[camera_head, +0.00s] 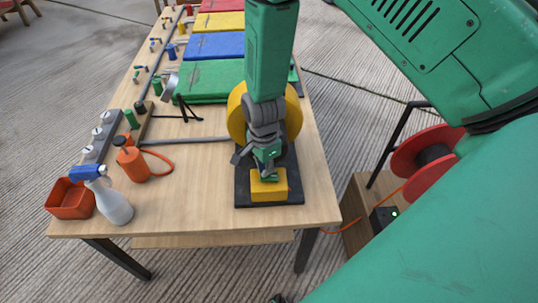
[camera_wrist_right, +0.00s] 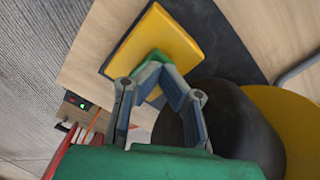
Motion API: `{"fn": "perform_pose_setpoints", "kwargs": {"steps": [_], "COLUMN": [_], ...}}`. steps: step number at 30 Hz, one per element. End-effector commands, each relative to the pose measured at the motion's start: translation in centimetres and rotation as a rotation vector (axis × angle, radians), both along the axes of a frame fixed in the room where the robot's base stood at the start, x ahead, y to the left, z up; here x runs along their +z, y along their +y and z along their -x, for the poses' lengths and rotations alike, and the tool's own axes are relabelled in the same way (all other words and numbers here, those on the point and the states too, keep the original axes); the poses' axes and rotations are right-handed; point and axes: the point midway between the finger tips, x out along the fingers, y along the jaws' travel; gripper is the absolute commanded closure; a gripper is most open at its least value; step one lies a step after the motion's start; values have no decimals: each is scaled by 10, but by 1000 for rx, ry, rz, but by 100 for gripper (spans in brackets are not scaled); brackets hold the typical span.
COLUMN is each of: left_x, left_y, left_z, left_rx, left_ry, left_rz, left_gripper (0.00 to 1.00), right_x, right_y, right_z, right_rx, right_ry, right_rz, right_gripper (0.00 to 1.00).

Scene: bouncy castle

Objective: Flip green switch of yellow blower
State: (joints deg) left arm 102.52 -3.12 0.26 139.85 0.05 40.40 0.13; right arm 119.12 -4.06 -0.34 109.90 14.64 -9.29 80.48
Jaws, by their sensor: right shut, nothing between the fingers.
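The yellow blower (camera_head: 237,115) stands near the right front of the table, with a round yellow housing on a dark base plate. Its yellow box (camera_head: 268,191) is at the front of the plate and also shows in the wrist view (camera_wrist_right: 162,45). A small green part, apparently the switch (camera_wrist_right: 152,58), shows on the box, partly hidden by my fingers. My right gripper (camera_head: 267,170) is directly over the box, fingers pointing down. In the wrist view its closed fingertips (camera_wrist_right: 153,80) are at the green part; whether they touch it I cannot tell. My left gripper is not in view.
A spray bottle (camera_head: 113,203), a red bin (camera_head: 69,199) and an orange canister (camera_head: 132,163) stand at the front left. Folded coloured sheets (camera_head: 213,46) lie behind the blower. A red reel (camera_head: 404,158) stands off the table's right side. The front middle tabletop is clear.

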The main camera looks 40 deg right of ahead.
Motion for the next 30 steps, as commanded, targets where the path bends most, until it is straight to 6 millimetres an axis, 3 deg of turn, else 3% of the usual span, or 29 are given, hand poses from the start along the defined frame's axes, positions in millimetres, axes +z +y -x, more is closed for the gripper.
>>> {"fn": "perform_pose_setpoints", "kwargs": {"steps": [22, 30], "left_x": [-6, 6], "left_y": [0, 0], "left_z": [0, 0], "left_rx": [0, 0], "left_ry": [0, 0], "left_rz": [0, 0], "left_gripper": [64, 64], "right_x": [-12, 1], "right_y": [0, 1], "right_z": [0, 0], "right_rx": [0, 0], "right_ry": [0, 0], "right_rz": [1, 2], "right_gripper": [100, 100]}}
